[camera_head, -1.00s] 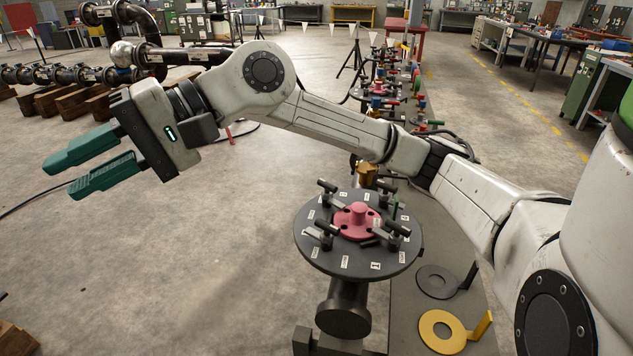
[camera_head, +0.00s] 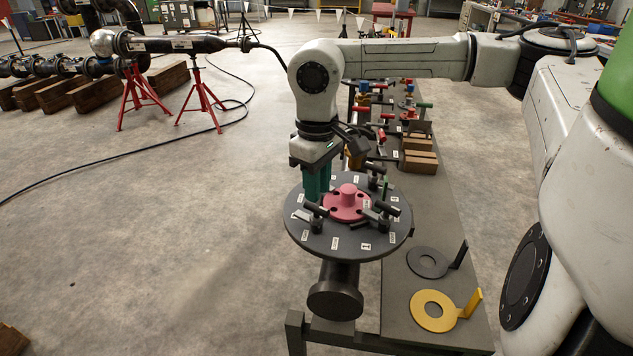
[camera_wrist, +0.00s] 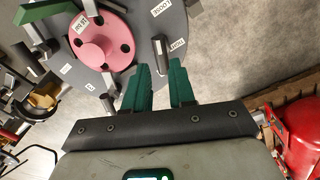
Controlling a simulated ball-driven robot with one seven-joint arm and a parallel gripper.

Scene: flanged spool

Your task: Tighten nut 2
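The flanged spool's dark round plate (camera_head: 300,243) carries a pink hub (camera_head: 347,203) and several nuts with dark bar handles. One bar-handled nut (camera_head: 316,212) stands at the front left, another (camera_head: 384,209) at the front right. My gripper (camera_head: 318,196) points down over the plate's back-left part and hides the nut there in the head view. In the wrist view my gripper's (camera_wrist: 160,66) green fingers are apart. A dark nut handle (camera_wrist: 159,48) shows in line with the gap; its depth relative to the fingertips is unclear. I cannot read which nut is number 2.
The pink hub (camera_wrist: 102,42) and another dark handle (camera_wrist: 40,40) lie left of the fingers in the wrist view. Floor at left is open.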

